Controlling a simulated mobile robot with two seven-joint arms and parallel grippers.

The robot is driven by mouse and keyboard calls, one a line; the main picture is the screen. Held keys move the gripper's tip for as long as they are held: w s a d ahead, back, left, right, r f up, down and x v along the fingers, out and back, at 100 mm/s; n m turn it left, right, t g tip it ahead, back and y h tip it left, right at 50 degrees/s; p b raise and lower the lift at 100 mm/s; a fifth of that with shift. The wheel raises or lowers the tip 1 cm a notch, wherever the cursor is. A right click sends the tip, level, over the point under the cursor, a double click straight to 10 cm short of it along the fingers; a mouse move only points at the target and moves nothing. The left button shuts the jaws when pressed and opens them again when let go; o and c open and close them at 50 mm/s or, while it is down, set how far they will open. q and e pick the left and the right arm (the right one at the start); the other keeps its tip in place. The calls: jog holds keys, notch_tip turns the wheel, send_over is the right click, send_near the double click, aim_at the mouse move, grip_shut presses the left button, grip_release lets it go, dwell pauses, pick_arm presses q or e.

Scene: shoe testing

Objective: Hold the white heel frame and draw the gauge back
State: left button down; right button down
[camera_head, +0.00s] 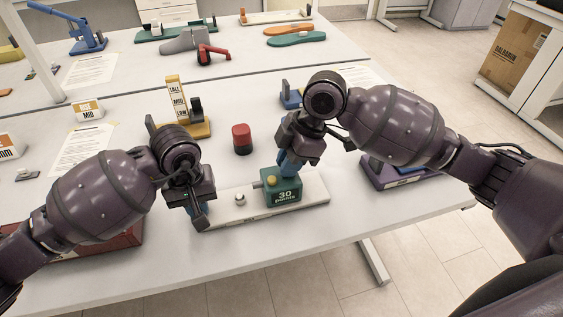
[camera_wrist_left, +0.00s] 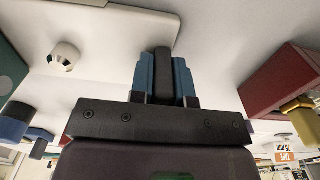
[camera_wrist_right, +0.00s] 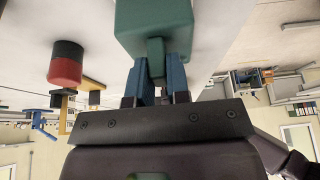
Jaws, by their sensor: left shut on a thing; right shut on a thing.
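The white heel frame (camera_head: 312,193) is a long flat plate near the table's front edge, with a small pale knob (camera_head: 240,199) on it. The green gauge (camera_head: 284,190), marked "30 points", stands on the plate's right half. My left gripper (camera_head: 199,211) is at the plate's left end; in the left wrist view its blue fingers are shut on a dark grip (camera_wrist_left: 162,70) beside the white plate (camera_wrist_left: 110,22). My right gripper (camera_head: 289,163) is above the gauge. In the right wrist view its fingers are shut on a green tab (camera_wrist_right: 156,58) of the gauge.
A red and black cylinder (camera_head: 242,139) stands behind the plate. A yellow gauge stand (camera_head: 176,95) marked TALL, MID, LOW is behind my left gripper. A dark red box (camera_head: 110,240) lies at left, a purple block (camera_head: 395,175) at right.

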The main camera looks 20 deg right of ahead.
jog(key=d, duration=0.4)
jog(key=shift+d, duration=0.4)
pick_arm(q)
jog(key=shift+a, duration=0.1)
pick_arm(e)
jog(key=c, duration=1.1)
grip_release()
jog(key=shift+r, duration=0.15)
jog(key=v, duration=1.1)
jog(key=shift+d+r, duration=0.2)
jog(key=shift+r, duration=0.15)
